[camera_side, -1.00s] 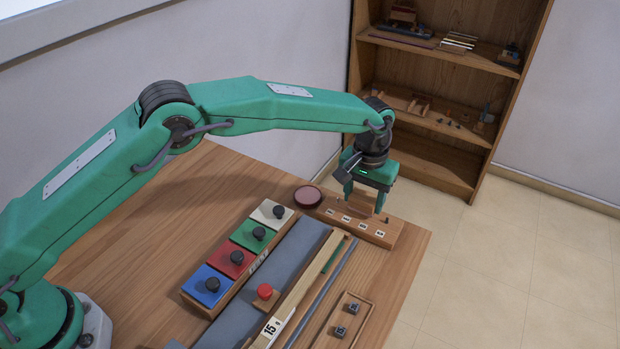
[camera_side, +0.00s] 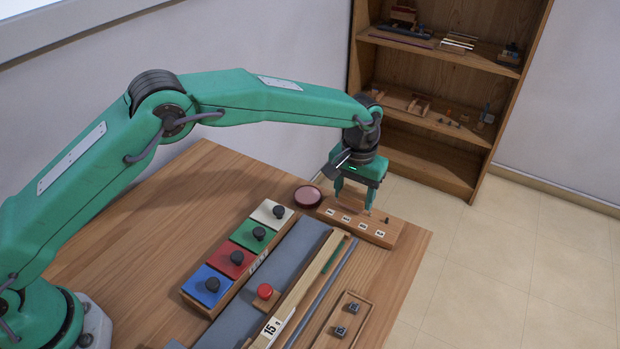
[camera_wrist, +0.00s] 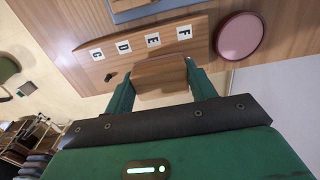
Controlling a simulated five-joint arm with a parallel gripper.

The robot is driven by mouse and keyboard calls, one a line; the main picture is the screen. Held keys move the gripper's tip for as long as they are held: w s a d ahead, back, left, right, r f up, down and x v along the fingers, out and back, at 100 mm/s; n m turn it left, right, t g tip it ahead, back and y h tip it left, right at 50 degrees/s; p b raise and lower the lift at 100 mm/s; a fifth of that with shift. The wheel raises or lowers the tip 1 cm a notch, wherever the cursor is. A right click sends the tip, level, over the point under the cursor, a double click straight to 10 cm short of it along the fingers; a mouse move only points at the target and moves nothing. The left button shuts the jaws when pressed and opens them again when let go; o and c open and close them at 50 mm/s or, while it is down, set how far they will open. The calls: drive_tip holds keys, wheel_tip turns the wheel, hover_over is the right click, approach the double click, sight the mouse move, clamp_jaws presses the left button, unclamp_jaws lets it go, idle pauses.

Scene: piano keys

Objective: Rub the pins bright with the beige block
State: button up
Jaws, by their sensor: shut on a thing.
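My gripper (camera_side: 354,205) is at the labelled wooden pin rail (camera_side: 392,239) at the table's far end. In the wrist view its fingers (camera_wrist: 160,82) are shut on a brown wooden block (camera_wrist: 160,75). That block is over or against the rail's edge; contact is not clear. One dark pin (camera_side: 386,219) stands clear on the rail near its right end, and in the wrist view it is near label C (camera_wrist: 110,76). Other pins are hidden by the block and fingers. A beige block with a black knob (camera_side: 267,216) lies at the far end of the colour row.
Green (camera_side: 245,238), red (camera_side: 226,266) and blue (camera_side: 202,289) knobbed blocks lie in the same row. A dark red round pad (camera_side: 308,196) is just left of the rail.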

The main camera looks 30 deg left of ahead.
drive_tip(key=shift+a+f, duration=0.1)
drive_tip(key=shift+a, duration=0.1)
drive_tip(key=shift+a, duration=0.8)
drive_tip(key=shift+d, duration=0.15)
drive_tip(key=shift+d, duration=0.9)
drive_tip(key=shift+d, duration=0.1)
drive_tip(key=shift+d, duration=0.95)
drive_tip(key=shift+d, duration=0.15)
drive_tip(key=shift+d, duration=0.9)
